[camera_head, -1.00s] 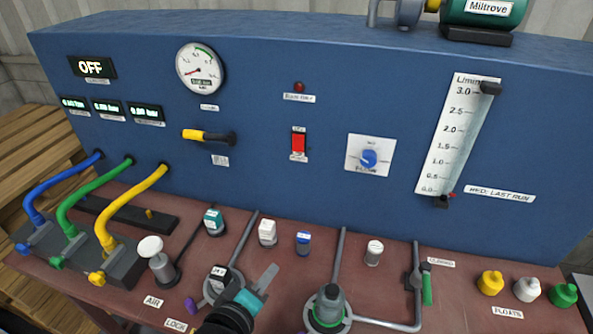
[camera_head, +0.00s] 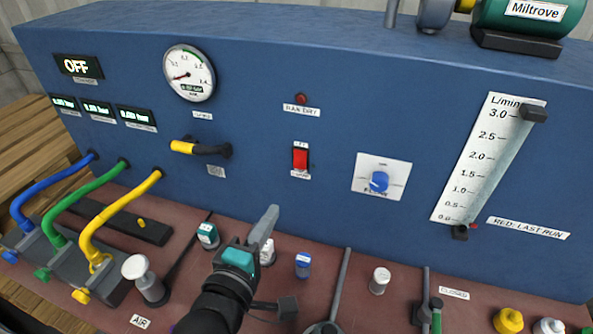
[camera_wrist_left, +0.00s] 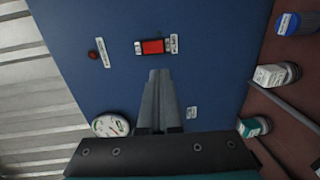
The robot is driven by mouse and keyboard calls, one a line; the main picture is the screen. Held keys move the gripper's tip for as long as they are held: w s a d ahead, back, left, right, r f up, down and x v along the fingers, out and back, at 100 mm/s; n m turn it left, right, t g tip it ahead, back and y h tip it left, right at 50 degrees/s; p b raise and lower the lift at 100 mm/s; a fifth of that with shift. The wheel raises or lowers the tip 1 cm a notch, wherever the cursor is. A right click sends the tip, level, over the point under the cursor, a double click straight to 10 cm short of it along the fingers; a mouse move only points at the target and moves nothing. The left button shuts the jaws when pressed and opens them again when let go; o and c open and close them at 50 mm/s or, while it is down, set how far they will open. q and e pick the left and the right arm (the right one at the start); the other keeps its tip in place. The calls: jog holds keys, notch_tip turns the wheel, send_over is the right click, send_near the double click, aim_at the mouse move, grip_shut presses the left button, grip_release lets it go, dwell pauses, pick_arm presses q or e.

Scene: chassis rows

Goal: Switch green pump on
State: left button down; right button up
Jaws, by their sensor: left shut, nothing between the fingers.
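The green pump (camera_head: 520,22) labelled Miltrove sits on top of the blue panel at the upper right. A red rocker switch (camera_head: 300,158) is on the panel's middle, with small labels above and below. It also shows in the left wrist view (camera_wrist_left: 152,47), just beyond the fingertips. My left gripper (camera_head: 270,216) is shut and empty, low in front of the panel and below and left of the switch. In the left wrist view its closed fingers (camera_wrist_left: 158,75) point at the switch, apart from it. My right gripper is not in view.
A display (camera_head: 78,66) reads OFF at the upper left. A yellow-handled lever (camera_head: 195,148), a blue knob (camera_head: 379,182) and a flow gauge (camera_head: 488,160) are on the panel. Several small bottles and pipes stand on the brown bench below. The panel around the switch is clear.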

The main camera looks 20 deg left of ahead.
aim_at(300, 167)
pick_arm(q)
jog(key=w, duration=0.4)
jog(key=w+f, duration=0.1)
jog(key=w, duration=0.9)
jog(key=shift+d+f, duration=0.25)
jog(key=shift+f, duration=0.1)
jog(key=shift+w+f+t+b, duration=0.15)
jog(key=shift+f+t+b, duration=0.15)
jog(key=shift+b, duration=0.45)
jog(key=shift+r, duration=0.25)
